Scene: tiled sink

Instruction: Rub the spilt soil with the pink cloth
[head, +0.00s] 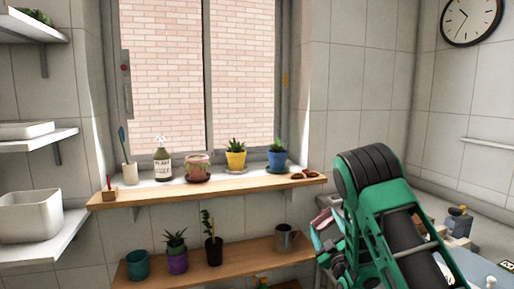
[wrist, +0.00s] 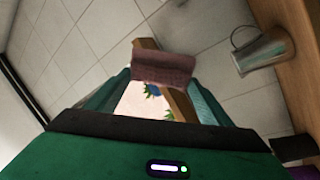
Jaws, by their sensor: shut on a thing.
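The pink cloth (wrist: 163,68) is held at the tips of my gripper (wrist: 160,84) in the wrist view, and part of it shows as a pink patch (head: 321,218) in the head view. My gripper (head: 324,236) is shut on the cloth, in the air below and to the right of the upper wooden shelf's right end. The spilt soil (head: 304,175) looks like small reddish-brown patches on that end of the upper shelf (head: 150,192). The cloth is apart from the soil. My arm hides part of the wall and counter behind it.
A blue pot (head: 277,158) with a plant stands just left of the soil. A yellow pot (head: 236,159), a pink pot (head: 197,167) and a bottle (head: 162,163) stand further left. Below, a metal mug (head: 286,238) stands on the lower shelf (head: 245,252), and shows near my gripper (wrist: 262,53).

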